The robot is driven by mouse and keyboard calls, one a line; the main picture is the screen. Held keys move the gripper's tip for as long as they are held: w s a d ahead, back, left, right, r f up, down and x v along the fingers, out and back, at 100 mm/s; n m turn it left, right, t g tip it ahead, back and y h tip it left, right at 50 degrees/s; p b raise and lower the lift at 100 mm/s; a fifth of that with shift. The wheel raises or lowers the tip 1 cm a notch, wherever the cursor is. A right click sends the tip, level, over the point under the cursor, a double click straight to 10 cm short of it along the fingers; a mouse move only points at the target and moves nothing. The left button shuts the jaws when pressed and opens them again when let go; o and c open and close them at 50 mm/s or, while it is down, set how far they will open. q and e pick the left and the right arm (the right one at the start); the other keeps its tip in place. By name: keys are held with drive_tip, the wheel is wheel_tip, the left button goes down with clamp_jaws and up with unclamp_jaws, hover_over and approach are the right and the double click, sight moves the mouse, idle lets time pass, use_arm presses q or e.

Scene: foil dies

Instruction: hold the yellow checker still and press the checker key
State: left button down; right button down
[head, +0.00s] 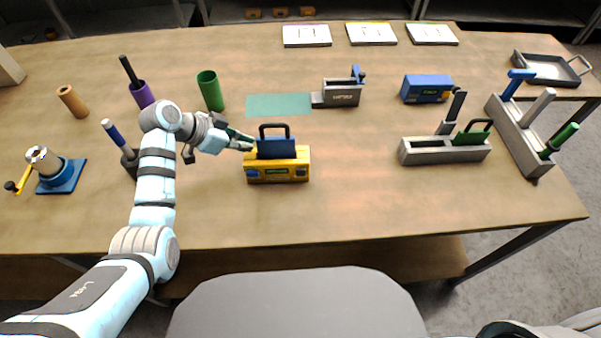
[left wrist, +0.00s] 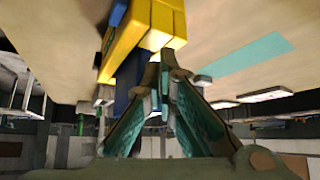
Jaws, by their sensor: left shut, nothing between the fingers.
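The yellow checker (head: 277,176) stands on the table in front of the middle. A blue block with a black handle (head: 276,146) sits upright in its top. Small blue patches and a greenish panel show on the checker's front; I cannot tell which is the key. My left gripper (head: 249,142) is shut and empty, its tips close to the checker's upper left side. In the left wrist view the shut fingers (left wrist: 165,72) point at the yellow checker (left wrist: 158,20); whether they touch it is unclear. My right gripper is out of view.
A teal mat (head: 278,105) and a grey checker-like box (head: 342,93) lie behind. A blue box (head: 426,88), a grey slotted block (head: 445,150) and a rack of handled tools (head: 520,133) are at the right. Cups (head: 210,92) stand at the left. The front table strip is clear.

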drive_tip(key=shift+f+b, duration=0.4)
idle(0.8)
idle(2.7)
